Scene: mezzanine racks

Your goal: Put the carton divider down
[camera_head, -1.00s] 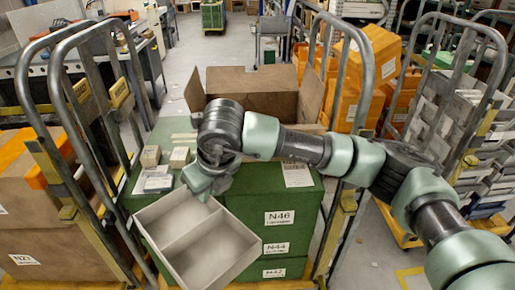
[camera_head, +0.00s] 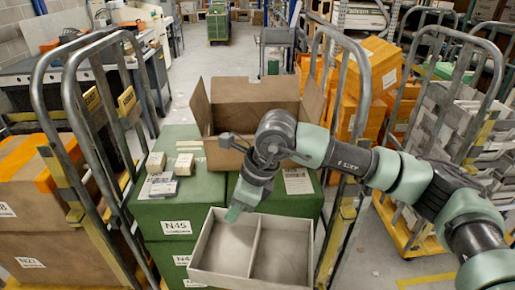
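The carton divider (camera_head: 226,246) is a grey, shallow, open frame with one cross wall making two compartments. It is in the lower middle of the head view, in front of the green boxes (camera_head: 178,217). My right gripper (camera_head: 236,211) reaches down from the right and is shut on its back rim, left of the cross wall. The fingertips are partly hidden behind my own gripper body. The divider looks close to level; whether its underside touches anything cannot be seen. My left gripper is not in view.
Small cartons (camera_head: 160,186) lie on the left green box. Metal cart rails stand left (camera_head: 72,110) and right (camera_head: 343,80). Orange boxes (camera_head: 375,75) are stacked at the right.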

